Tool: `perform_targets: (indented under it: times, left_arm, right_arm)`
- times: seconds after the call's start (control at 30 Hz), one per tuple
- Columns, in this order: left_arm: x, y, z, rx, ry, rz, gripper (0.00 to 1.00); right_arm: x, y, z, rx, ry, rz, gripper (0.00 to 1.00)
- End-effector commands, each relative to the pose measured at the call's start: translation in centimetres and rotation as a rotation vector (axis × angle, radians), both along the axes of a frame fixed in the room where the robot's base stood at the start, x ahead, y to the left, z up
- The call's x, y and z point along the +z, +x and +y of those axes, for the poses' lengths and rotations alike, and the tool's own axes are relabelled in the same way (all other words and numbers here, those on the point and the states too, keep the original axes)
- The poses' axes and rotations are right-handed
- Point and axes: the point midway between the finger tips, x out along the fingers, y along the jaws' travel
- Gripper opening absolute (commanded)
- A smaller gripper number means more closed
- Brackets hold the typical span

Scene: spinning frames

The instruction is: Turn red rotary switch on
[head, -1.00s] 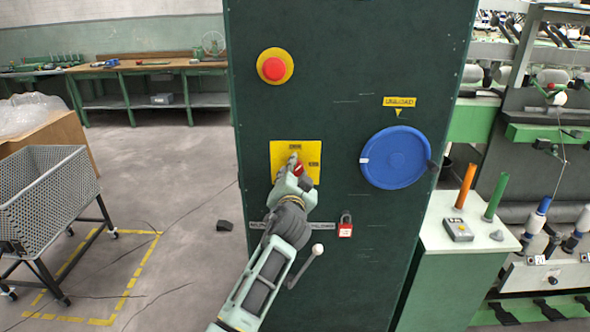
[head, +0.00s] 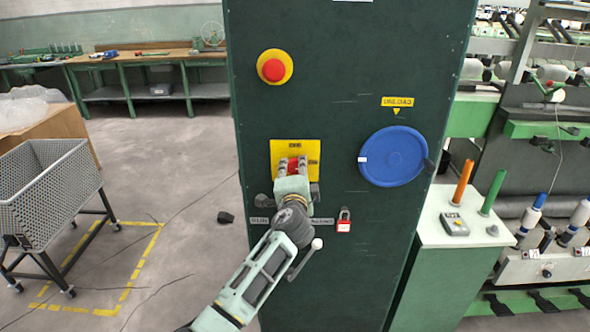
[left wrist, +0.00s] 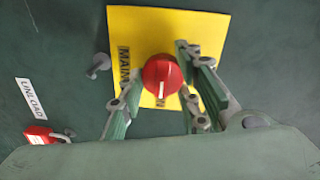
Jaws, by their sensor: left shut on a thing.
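The red rotary switch (head: 293,166) sits on a yellow plate (head: 309,175) on the front of the dark green cabinet. In the left wrist view its round red knob (left wrist: 162,76) shows a white mark pointing toward the bottom of the picture. My left gripper (head: 292,164) is at the plate with one finger on each side of the knob, shut on it. The same gripper's fingers (left wrist: 158,78) flank the knob in the left wrist view. The plate's lettering is partly covered by the fingers. My right gripper is not in view.
A red push button (head: 274,69) is above the plate. A blue disc (head: 393,157) is to the right, and a red padlock (head: 343,226) hangs below right.

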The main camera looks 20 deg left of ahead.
Motion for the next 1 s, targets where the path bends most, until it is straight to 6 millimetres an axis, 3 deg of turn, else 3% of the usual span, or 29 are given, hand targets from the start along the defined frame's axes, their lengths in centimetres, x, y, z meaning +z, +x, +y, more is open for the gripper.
perform_targets:
  times: [0.03, 0.6, 0.63, 0.8, 1.0]
  left_arm:
    - [-1.11, -0.17, -0.08, 0.001, 0.012, 0.024, 0.05]
    - [-1.19, -0.18, 0.01, 0.002, 0.043, 0.033, 0.05]
    - [-1.19, -0.18, 0.01, 0.002, 0.042, 0.033, 0.32]
    - [-1.05, -0.16, 0.04, 0.003, 0.042, 0.03, 0.46]
    - [-0.67, -0.11, 0.09, 0.002, 0.041, 0.023, 0.46]
  right_arm:
    - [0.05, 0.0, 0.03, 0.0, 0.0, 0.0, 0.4]
    - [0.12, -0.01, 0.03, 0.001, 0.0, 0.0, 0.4]
    - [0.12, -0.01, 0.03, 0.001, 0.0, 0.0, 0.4]
    - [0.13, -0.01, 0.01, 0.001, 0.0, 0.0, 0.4]
    - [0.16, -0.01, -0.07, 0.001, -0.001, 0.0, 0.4]
